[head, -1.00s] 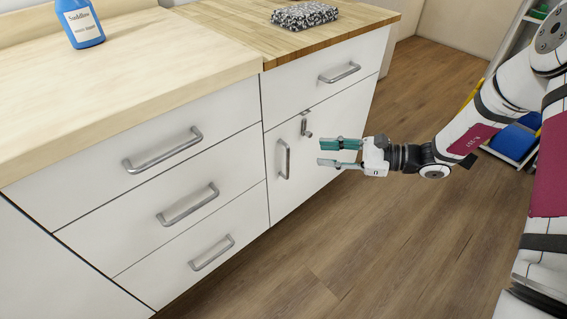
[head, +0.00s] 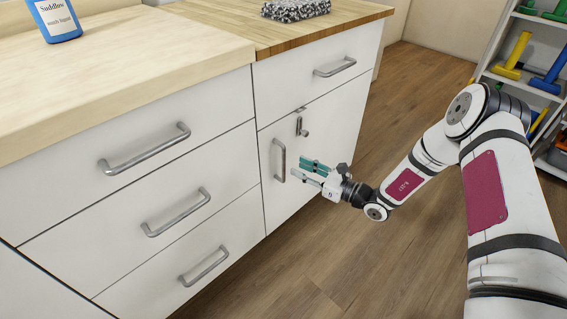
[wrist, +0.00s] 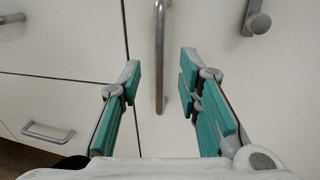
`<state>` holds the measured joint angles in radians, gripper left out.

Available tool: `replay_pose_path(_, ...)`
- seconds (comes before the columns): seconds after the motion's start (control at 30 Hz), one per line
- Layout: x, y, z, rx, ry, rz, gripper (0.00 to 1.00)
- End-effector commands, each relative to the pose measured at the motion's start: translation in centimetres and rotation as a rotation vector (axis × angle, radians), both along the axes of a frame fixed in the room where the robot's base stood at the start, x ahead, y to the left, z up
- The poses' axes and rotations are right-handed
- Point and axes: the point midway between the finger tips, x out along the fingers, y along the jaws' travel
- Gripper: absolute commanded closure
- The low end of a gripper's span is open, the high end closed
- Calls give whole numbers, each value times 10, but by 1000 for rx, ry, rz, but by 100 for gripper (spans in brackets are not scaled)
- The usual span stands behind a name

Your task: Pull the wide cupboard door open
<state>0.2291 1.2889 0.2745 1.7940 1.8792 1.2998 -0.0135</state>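The white cupboard door (head: 325,130) is closed, below a drawer at the right end of the counter. Its vertical metal bar handle (head: 279,159) is near its left edge. A small metal latch or knob (head: 301,127) sits near the door's top and also shows in the wrist view (wrist: 257,20). My gripper (head: 298,168), with teal finger pads, is open and empty just in front of the door, right of the handle in the head view. In the wrist view the handle (wrist: 160,55) appears between my two fingers (wrist: 160,75); contact is not visible.
Several drawers with horizontal bar handles (head: 177,212) are left of the door. A blue bottle (head: 55,20) and a patterned block (head: 296,9) are on the counter. Shelves with coloured items (head: 530,50) stand at the right. The wooden floor (head: 400,110) before the door is clear.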

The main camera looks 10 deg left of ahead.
Motion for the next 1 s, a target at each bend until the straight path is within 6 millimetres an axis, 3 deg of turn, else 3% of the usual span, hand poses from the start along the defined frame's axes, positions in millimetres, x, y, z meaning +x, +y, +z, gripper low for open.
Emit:
replay_pose_path(0.2, 18, 37, -1, 0, -3, 3, 69)
replay_pose_path(0.4, 29, 58, -1, 0, -1, 2, 69)
replay_pose_path(0.8, 32, 64, 0, 0, -1, 0, 69)
replay_pose_path(0.83, 32, 64, 0, 0, -1, 0, 71)
replay_pose_path(0.97, 32, 64, 0, -1, 0, 0, 100)
replay_pose_path(1.0, 32, 64, 0, -1, 0, 1, 100)
